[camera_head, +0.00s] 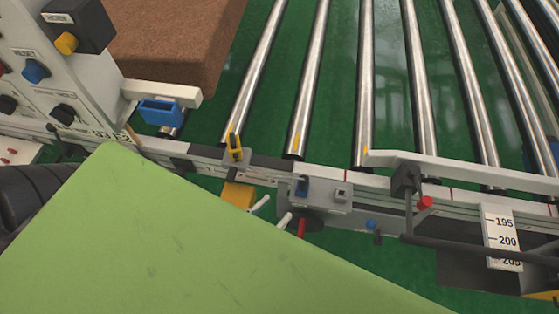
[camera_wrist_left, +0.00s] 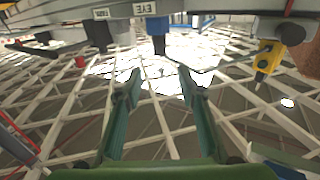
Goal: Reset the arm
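My left gripper (camera_wrist_left: 159,82) shows in the left wrist view. Its two dark green fingers are spread apart, with nothing between them. Behind the fingers are lattice beams and bright lights. I cannot make out the left gripper's fingers in the head view. A dark ribbed shape (camera_head: 32,192) shows at the left edge there, partly covered by a light green surface (camera_head: 130,235). That surface fills the lower left, and I cannot tell what it belongs to. My right gripper is not in view.
In the head view, a brown block (camera_head: 175,40) lies at the upper left beside metal rollers (camera_head: 362,80). A white panel with knobs (camera_head: 50,65) stands at the left. A rail with levers and a scale (camera_head: 500,240) crosses the middle. Green floor shows between the rollers.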

